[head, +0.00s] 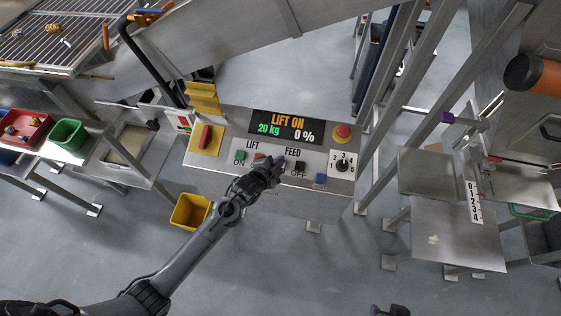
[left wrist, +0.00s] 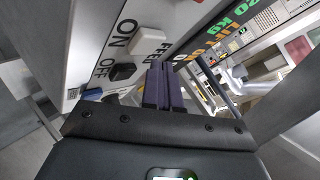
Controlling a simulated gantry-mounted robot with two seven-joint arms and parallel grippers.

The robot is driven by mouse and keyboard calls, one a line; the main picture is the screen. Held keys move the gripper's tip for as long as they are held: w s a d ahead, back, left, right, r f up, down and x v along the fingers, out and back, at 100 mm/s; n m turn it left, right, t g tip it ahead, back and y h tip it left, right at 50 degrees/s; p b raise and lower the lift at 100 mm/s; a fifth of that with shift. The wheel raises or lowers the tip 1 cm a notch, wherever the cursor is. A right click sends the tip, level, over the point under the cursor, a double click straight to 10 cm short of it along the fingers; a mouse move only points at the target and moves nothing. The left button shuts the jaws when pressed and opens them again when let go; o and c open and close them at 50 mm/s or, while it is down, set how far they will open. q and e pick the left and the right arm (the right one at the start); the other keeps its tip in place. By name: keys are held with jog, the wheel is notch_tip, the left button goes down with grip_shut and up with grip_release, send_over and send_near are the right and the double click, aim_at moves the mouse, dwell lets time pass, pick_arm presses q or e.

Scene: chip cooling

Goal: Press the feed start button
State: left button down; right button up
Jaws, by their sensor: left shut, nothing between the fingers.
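The control panel (head: 228,172) has a FEED label (head: 293,151) with a black button (head: 301,166) beside the word OFF. In the left wrist view, a white button (left wrist: 150,13) stands by the word ON, and the black button (left wrist: 122,71) by OFF. My left gripper (head: 279,163) is shut and empty over the panel, just left of the black button. Its purple fingers (left wrist: 158,72) end beside the FEED lettering, apart from the white button in the picture. In the head view the gripper hides the feed ON area. I cannot tell whether the fingertips touch the panel.
A green button (head: 240,156) and a partly covered red one sit under LIFT. A blue button (head: 320,180), a rotary knob (head: 342,164) and a red emergency stop (head: 342,133) are at the right. The display (head: 285,127) reads LIFT ON, 20 kg, 0%. A yellow bin (head: 190,211) stands below.

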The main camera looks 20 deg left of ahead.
pick_arm(q)
jog(key=shift+w+f, duration=0.1)
jog(key=shift+f, duration=0.3)
dwell(0.7)
jog(key=shift+f, duration=0.1)
dwell(0.5)
jog(key=shift+w+f+b, duration=0.15)
jog(key=shift+f+b, duration=0.25)
dwell(0.3)
dwell(0.4)
jog(key=shift+s+r+p, duration=0.25)
jog(key=shift+r+p, duration=0.65)
jog(key=shift+p, duration=0.3)
